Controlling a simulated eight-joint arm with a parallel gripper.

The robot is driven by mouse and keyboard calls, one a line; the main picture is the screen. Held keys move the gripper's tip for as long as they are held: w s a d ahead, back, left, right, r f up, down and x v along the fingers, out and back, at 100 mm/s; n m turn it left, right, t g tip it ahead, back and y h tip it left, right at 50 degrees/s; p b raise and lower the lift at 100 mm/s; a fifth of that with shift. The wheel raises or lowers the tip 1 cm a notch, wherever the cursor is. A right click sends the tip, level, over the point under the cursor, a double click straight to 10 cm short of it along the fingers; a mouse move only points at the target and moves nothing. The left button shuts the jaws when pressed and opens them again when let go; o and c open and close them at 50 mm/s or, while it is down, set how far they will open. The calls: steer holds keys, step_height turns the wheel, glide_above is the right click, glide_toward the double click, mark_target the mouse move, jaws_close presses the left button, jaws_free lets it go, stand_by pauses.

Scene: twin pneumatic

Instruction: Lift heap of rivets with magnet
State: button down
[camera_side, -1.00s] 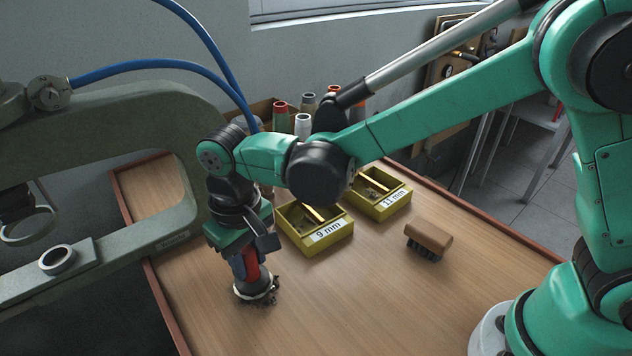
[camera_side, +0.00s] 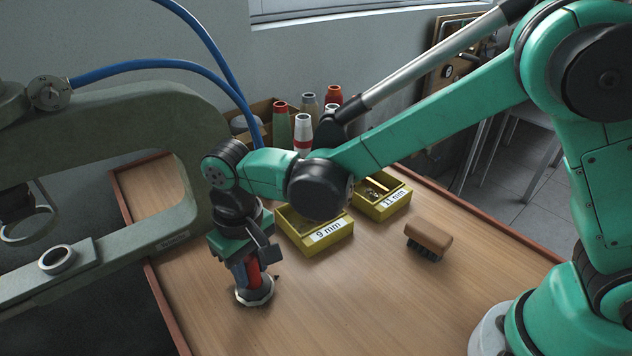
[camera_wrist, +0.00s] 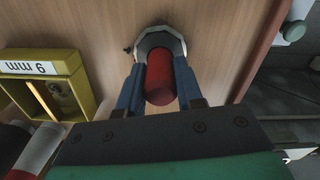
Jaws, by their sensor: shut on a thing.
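The magnet has a red handle (camera_side: 254,273) and a pale, wide round foot (camera_side: 255,298). It stands roughly upright at the left part of the bench, with its foot at or very near the wood. My gripper (camera_side: 250,268) is shut on the red handle, from above. In the wrist view my gripper (camera_wrist: 160,88) has one blue finger on each side of the red handle (camera_wrist: 160,80), and the pale foot (camera_wrist: 162,42) lies beyond. Only a few dark rivets (camera_side: 277,277) show beside the foot; any others are hidden under it.
Yellow bins marked 9 mm (camera_side: 327,234) and 11 mm (camera_side: 393,200) stand behind and right of the magnet. A wooden brush (camera_side: 428,238) lies farther right. A large green-grey C-frame machine (camera_side: 110,105) stands at left. The front middle of the bench is clear.

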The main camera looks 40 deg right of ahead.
stand_by(0.4)
steer(key=shift+r, duration=3.5)
steer(key=w+d, duration=0.1)
steer(key=w+d+f, duration=0.1)
steer(key=shift+w+d+f, duration=0.3)
steer(key=shift+w+d, duration=0.05)
steer(key=shift+w, duration=0.05)
steer(key=shift+f, duration=0.1)
steer(key=shift+f, duration=2.3)
steer(key=shift+f, duration=0.35)
